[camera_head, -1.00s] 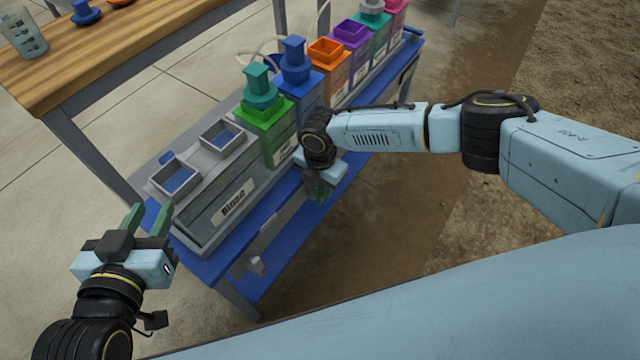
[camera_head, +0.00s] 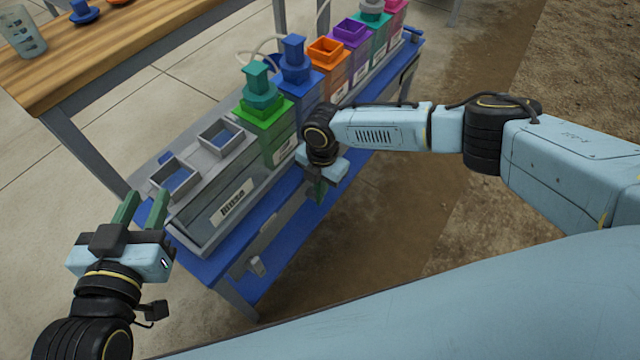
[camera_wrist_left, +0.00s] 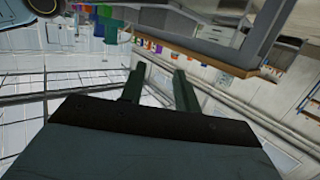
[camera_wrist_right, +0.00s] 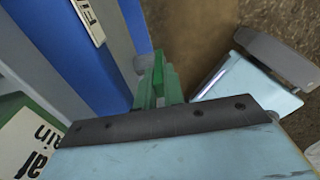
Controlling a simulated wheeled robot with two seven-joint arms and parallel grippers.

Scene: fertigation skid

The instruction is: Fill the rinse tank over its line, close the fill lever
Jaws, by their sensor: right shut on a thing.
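The grey rinse tank (camera_head: 203,222), labelled "Rinse", stands at the near end of the blue bench. Blue shows inside its two square top openings; no fill line can be made out. My right gripper (camera_head: 318,190) is at the bench's front edge, near the green tank. In the right wrist view its green fingers (camera_wrist_right: 160,78) are closed together, with a grey rounded part (camera_wrist_right: 143,66) beside their tips. What they grip is mostly hidden, perhaps a lever handle. My left gripper (camera_head: 143,207) is open and empty, left of the rinse tank; its parted fingers show in the left wrist view (camera_wrist_left: 158,78).
A green tank (camera_head: 280,140) and a blue tank (camera_head: 308,98) with stacked tops follow, then orange, purple and other coloured ones. A small grey fitting (camera_head: 257,266) hangs under the bench's near front edge. A wooden table (camera_head: 100,55) stands behind. Floor in front is open.

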